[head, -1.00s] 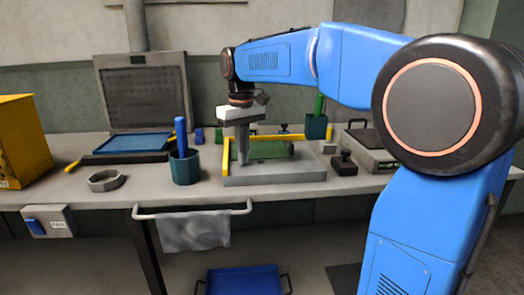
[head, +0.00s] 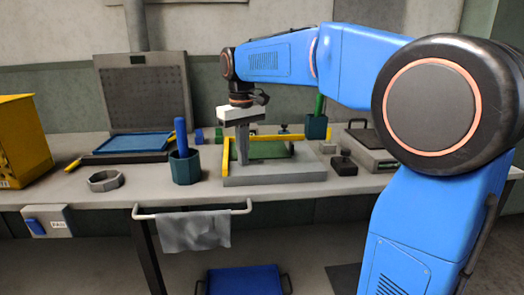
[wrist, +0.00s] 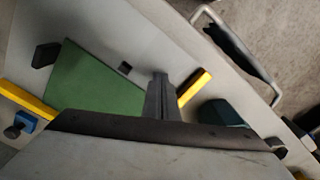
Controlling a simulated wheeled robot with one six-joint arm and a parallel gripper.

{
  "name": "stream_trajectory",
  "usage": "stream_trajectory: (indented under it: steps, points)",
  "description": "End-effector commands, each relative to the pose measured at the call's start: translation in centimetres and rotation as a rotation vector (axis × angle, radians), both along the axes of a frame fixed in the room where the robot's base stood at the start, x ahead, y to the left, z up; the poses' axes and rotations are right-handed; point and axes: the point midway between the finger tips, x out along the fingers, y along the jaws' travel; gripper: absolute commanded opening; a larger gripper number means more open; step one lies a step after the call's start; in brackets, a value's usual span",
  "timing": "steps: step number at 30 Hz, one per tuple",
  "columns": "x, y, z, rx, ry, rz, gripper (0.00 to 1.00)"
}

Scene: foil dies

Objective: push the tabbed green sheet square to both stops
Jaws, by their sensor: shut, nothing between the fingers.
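The green sheet (head: 270,150) lies flat on the grey bed (head: 275,174). In the wrist view the sheet (wrist: 95,82) is partly covered by my gripper's body, so its near edge is hidden. One yellow stop (head: 292,138) runs along the back and another yellow stop (head: 226,158) along the left; part of the left one shows in the wrist view (wrist: 195,88). My gripper (head: 243,160) is shut and empty, pointing down at the sheet's left end. In the wrist view its fingertips (wrist: 160,78) appear between the sheet and that yellow bar. I cannot tell whether they touch the sheet.
A teal cup (head: 185,167) with a blue handle stands left of the bed. A dark block (head: 343,165) sits to its right, and another teal holder (head: 316,127) stands behind. A grey ring (head: 105,180) lies farther left. A cloth (head: 195,230) hangs on the front rail.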

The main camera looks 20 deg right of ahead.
Motion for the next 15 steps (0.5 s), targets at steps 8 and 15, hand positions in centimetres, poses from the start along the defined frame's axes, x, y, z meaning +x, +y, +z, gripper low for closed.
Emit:
stream_trajectory:
  steps: [8, 15]
  points:
    - [0.02, 0.0, -0.4, 0.0, 0.0, 0.0, 0.0]
    - [0.02, 0.0, -0.78, 0.0, 0.0, 0.0, 0.0]
